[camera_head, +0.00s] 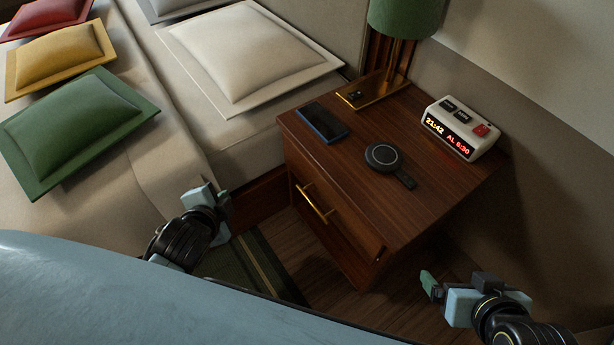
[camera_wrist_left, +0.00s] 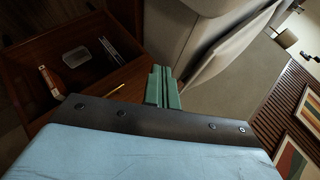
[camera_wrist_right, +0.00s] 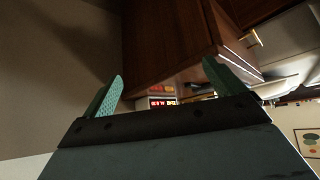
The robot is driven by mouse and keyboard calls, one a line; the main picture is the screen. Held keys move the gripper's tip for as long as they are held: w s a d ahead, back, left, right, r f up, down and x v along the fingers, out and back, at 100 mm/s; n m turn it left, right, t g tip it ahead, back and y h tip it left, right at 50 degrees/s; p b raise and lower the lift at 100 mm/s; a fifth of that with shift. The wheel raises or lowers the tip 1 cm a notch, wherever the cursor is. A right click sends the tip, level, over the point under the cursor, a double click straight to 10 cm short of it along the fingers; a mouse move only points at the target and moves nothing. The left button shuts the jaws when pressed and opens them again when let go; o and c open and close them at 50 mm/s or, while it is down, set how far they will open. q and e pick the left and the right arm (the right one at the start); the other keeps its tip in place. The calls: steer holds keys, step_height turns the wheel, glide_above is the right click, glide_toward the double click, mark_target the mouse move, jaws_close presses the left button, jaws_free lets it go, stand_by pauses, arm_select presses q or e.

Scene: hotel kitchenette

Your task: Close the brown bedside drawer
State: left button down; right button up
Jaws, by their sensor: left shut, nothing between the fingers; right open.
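The brown bedside drawer (camera_head: 345,222) is in the wooden nightstand (camera_head: 445,190), with a brass bar handle (camera_head: 315,203) on its front. In the left wrist view the drawer (camera_wrist_left: 35,45) looks open, with a tube, a clear box and thin sticks inside. The head view does not show its inside. My left gripper (camera_head: 222,196) is shut and empty, left of the drawer front and apart from it; its closed fingers (camera_wrist_left: 163,88) also show in the left wrist view. My right gripper (camera_head: 432,286) is open and empty, near the nightstand's lower right side.
On the nightstand are a phone (camera_head: 322,122), a round dark device (camera_head: 384,157), an alarm clock (camera_head: 459,127) and a green-shaded lamp (camera_head: 404,18). The bed (camera_head: 160,125) with cushions stands at left. A wall (camera_head: 560,170) is at right. Some floor (camera_head: 290,240) is clear before the nightstand.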

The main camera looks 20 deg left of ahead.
arm_select(q)
steer(key=w+a+m+t, duration=0.1)
steer(key=w+m+t, duration=0.35)
steer(key=m, duration=0.25)
steer(key=m+h+b, duration=0.3)
steer(key=m+h, duration=1)
steer(key=m, duration=1.3)
glide_toward(314, 169)
steer(key=shift+g, duration=0.25)
steer(key=b+x, duration=0.2)
steer(key=x, duration=0.3)
steer(key=shift+w, duration=0.15)
steer(key=shift+b+x, duration=0.4)
steer(key=shift+x, duration=0.35)
steer(key=shift+d+r, duration=0.1)
steer(key=shift+r, duration=0.05)
arm_select(e)
steer(key=w+a+r+t+y, duration=0.2)
steer(key=r+t, duration=0.5)
steer(key=r, duration=0.3)
steer(key=w+a+r+t+y, duration=0.3)
steer(key=r+t, duration=0.5)
steer(key=r, duration=0.2)
steer(key=shift+w+a+r+n, duration=0.15)
steer(key=shift+a+r+n, duration=0.1)
steer(key=shift+n, duration=0.05)
